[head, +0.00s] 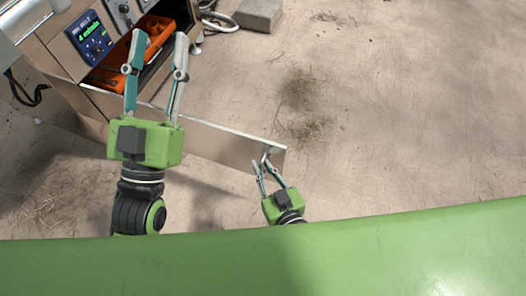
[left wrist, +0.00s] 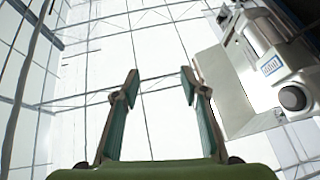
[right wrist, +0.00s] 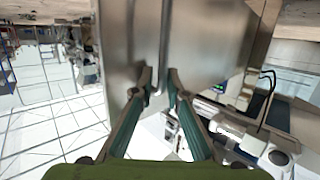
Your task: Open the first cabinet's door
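The first cabinet's door (head: 225,143) is a flat metal panel. It stands swung out from the machine (head: 62,50) at the upper left, and the interior behind it is exposed. My right gripper (head: 264,162) is at the door's free end. In the right wrist view its fingers (right wrist: 160,72) have drawn close together on both sides of the upright handle (right wrist: 157,40) of the door (right wrist: 205,45); the exact contact is hard to see. My left gripper (head: 160,35) is open and empty, over the machine's opening. In the left wrist view nothing is between its fingers (left wrist: 160,75).
An orange part (head: 112,82) lies inside the machine's opening beside a display panel (head: 90,38). A grey block (head: 258,15) and a pale hose (head: 220,20) are on the floor at the top. The sandy floor (head: 400,110) to the right is clear.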

